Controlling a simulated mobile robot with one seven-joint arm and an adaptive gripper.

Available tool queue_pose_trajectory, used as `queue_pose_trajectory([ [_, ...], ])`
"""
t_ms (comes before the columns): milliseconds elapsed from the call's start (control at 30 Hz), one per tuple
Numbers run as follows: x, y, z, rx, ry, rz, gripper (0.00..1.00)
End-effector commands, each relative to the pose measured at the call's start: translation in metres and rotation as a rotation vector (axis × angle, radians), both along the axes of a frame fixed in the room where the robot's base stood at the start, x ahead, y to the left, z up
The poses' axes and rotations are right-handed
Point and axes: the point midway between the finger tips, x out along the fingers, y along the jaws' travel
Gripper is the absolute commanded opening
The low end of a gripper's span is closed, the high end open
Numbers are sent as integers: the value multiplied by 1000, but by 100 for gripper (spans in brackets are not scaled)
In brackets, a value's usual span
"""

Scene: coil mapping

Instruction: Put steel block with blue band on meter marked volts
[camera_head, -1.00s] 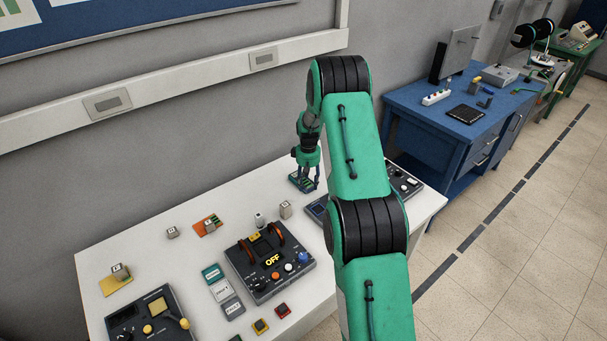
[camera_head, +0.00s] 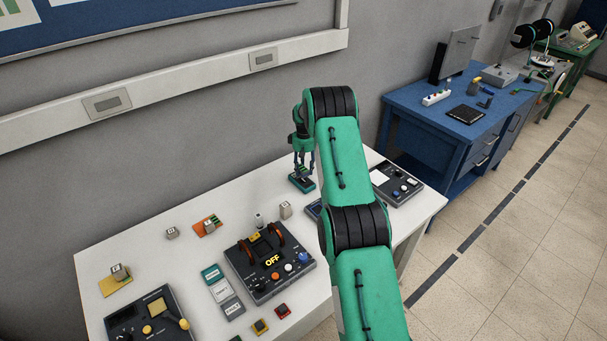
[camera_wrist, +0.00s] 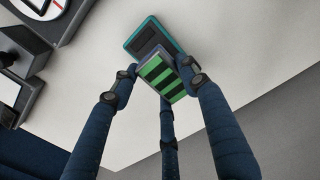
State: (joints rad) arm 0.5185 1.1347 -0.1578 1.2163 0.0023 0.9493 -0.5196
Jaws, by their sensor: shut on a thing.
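My gripper (camera_wrist: 162,88) is shut on a block with a green-and-black striped face (camera_wrist: 160,78) and grey edges. The block is just over or on a teal-edged dark plate (camera_wrist: 150,40) at the back of the white table; I cannot tell if they touch. The plate also shows in the head view (camera_head: 301,184). A round dial with a white face and red mark (camera_wrist: 36,4) shows at the top left of the wrist view, its lettering unreadable. Small grey blocks stand on the table, one at the middle (camera_head: 285,210) and one at the left (camera_head: 171,233). I see no blue band clearly.
A black panel reading OFF (camera_head: 262,288) with orange-brown handles stands mid-table. A yellow-knobbed instrument (camera_head: 150,320) is front left, and a dark instrument (camera_head: 398,187) is right of my arm. Orange (camera_head: 205,228) and yellow (camera_head: 113,285) plates carry blocks. My arm hides part of the table.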

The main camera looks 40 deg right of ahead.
Motion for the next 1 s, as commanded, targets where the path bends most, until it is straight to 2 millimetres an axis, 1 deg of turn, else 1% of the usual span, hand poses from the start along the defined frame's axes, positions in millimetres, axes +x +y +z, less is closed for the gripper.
queue_pose_trajectory([
  [167, 6, -3, 1, -1, -2, 0, 0],
  [567, 6, -3, -1, -1, -1, 0, 0],
  [667, 6, -3, -8, 0, 0, 0, 0],
  [867, 5, -3, -27, 0, 0, 0, 0],
  [1000, 6, -3, -33, -1, -2, 0, 0],
])
